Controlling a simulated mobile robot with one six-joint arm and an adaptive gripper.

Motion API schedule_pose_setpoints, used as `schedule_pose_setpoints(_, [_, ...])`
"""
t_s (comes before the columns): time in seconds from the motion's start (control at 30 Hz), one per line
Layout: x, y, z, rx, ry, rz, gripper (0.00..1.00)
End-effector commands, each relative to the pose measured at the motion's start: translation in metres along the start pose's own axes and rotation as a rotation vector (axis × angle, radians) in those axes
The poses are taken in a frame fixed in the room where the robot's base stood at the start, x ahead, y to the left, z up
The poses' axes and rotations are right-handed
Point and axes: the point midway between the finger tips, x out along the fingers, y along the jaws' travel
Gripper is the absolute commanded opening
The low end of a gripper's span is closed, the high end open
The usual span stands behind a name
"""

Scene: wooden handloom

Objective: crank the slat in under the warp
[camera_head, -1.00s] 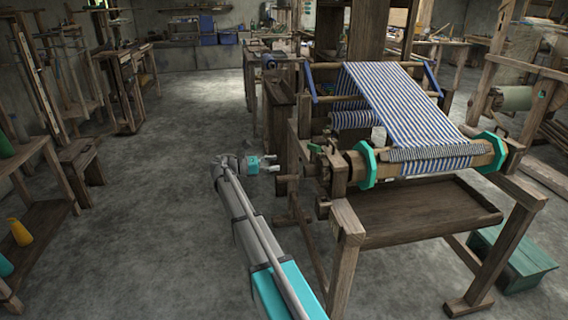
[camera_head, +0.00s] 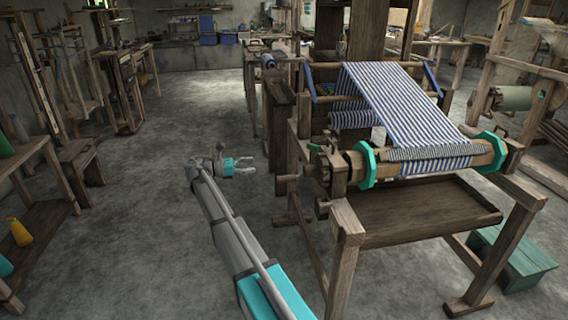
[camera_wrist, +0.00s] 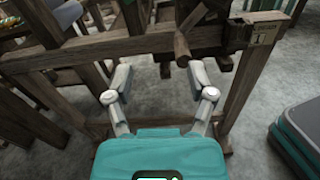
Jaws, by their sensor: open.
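The blue-and-white striped warp (camera_head: 405,108) slopes down over the loom to the front beam (camera_head: 478,160), which has teal octagonal wheels (camera_head: 365,166). A dark ribbed strip (camera_head: 432,153) lies across the beam at the cloth; I cannot tell whether it is the slat. Wooden handles (camera_head: 288,179) stick out of the loom's left side. A crank-like wooden piece (camera_wrist: 186,46) shows in the wrist view. My gripper (camera_head: 254,167) is open and empty, left of the loom and apart from the handles. In the wrist view its fingers (camera_wrist: 159,73) are spread beneath the wooden rail.
A wooden tray (camera_head: 415,212) sits below the beam between the loom's front legs. A green box (camera_head: 520,262) stands on the floor at the right. A stool (camera_head: 82,160) and a shelf are at the left.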

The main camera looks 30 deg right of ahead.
Motion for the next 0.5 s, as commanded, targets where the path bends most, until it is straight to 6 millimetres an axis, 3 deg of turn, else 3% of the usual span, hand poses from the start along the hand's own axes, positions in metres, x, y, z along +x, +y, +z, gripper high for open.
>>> schedule_pose_setpoints(0.07, [0.0,-0.001,0.0,0.001,0.002,0.0,0.54])
schedule_pose_setpoints(0.33, [0.01,-0.022,-0.015,0.058,0.091,0.004,0.04])
schedule_pose_setpoints(0.37, [0.012,-0.027,-0.018,0.072,0.113,0.004,0.0])
schedule_pose_setpoints(0.5, [0.022,-0.056,-0.04,0.161,0.248,-0.008,0.0])
